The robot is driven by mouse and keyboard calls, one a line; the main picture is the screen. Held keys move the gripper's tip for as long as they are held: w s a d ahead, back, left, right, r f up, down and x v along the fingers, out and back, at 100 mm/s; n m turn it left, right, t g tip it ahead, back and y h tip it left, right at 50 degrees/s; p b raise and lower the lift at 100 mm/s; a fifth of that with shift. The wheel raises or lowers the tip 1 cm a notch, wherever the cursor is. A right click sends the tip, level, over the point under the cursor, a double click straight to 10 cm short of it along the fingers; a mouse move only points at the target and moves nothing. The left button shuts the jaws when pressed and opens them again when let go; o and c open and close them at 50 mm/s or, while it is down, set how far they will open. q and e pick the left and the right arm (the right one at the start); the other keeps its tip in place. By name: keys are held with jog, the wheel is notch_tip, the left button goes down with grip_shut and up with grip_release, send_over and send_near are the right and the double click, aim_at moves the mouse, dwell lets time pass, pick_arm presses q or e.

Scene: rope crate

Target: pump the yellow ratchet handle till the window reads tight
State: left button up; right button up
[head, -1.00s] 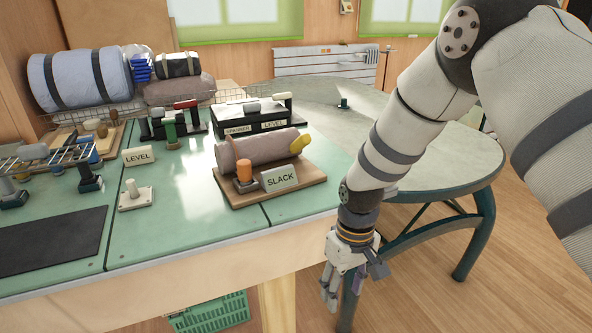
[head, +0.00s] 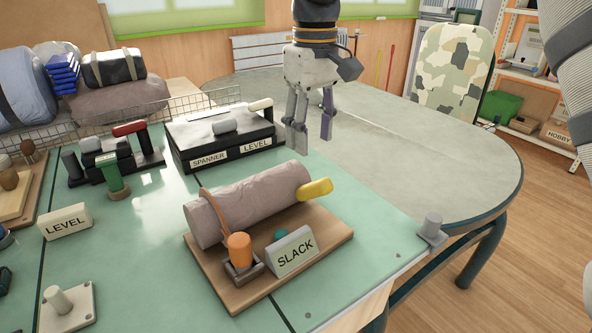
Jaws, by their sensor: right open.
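The yellow ratchet handle (head: 315,188) sticks out at the right end of a grey-mauve roll (head: 250,203), which lies on a wooden board (head: 222,280) on the green bench. An orange knob (head: 239,249) on a small metal base stands in front of the roll, with a strap going up from it over the roll. The window (head: 293,251) beside it reads SLACK. My right gripper (head: 311,140) hangs fingers down above and behind the handle, apart from it. It is open and empty. My left gripper is out of view.
A black box (head: 222,140) labelled SPANNER and LEVEL stands behind the roll. A LEVEL sign (head: 65,222) and a peg block (head: 68,307) stand to the left. The round table (head: 440,170) behind is mostly clear.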

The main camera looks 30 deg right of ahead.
aim_at(313, 186)
jog(key=f, duration=0.1)
jog(key=s+f, duration=0.1)
jog(key=f, duration=0.2)
jog(key=shift+s, duration=0.25)
jog(key=f, duration=0.7)
jog(key=shift+w, duration=0.25)
jog(key=shift+c, duration=0.6)
grip_shut()
